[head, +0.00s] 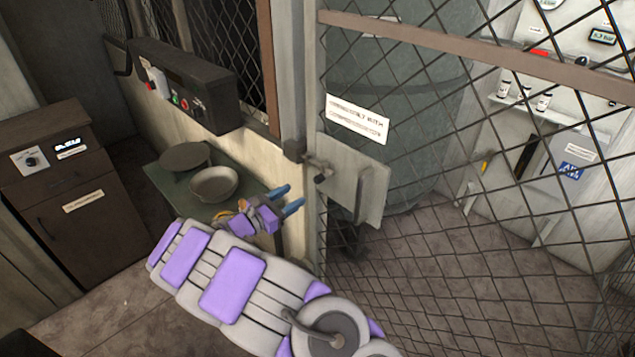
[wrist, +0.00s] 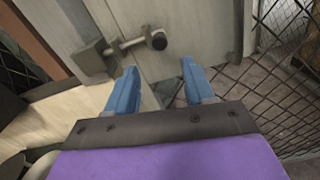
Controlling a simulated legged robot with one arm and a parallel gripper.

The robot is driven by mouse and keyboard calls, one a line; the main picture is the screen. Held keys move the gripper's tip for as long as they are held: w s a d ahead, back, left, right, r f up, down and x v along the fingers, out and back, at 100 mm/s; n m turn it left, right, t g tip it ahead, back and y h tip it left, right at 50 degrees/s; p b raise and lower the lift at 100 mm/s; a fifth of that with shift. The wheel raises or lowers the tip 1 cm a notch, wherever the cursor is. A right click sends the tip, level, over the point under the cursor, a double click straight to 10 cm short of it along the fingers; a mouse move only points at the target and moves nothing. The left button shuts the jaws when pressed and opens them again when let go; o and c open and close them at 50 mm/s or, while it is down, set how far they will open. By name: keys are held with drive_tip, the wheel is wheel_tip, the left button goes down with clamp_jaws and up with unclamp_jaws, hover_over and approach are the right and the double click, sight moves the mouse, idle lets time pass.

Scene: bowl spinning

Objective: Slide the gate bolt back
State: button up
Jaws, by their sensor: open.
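The gate bolt (head: 318,169) is a short metal rod with a dark round knob, mounted across the gate's left edge. In the wrist view the bolt (wrist: 130,44) runs from a dark block on the post at left to the knob (wrist: 159,41) on the gate's plate. The gate (head: 400,45) is a mesh panel with a brown rail and a light latch plate (head: 371,194). My gripper (head: 288,198) is open and empty, below and left of the bolt. In the wrist view its blue fingertips (wrist: 158,78) point toward the plate, just below the knob, apart from it.
A small green table (head: 160,182) with a bowl (head: 214,183) and a round plate (head: 185,157) stands left of the gate. A dark control box (head: 180,85) hangs above it. A brown cabinet (head: 75,225) is at far left. The floor behind the mesh is mostly clear.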

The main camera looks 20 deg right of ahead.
sight(315, 181)
drive_tip(key=b+x, duration=0.1)
drive_tip(key=x, duration=1)
drive_tip(key=shift+b, duration=0.35)
drive_tip(key=shift+a, duration=0.1)
clamp_jaws()
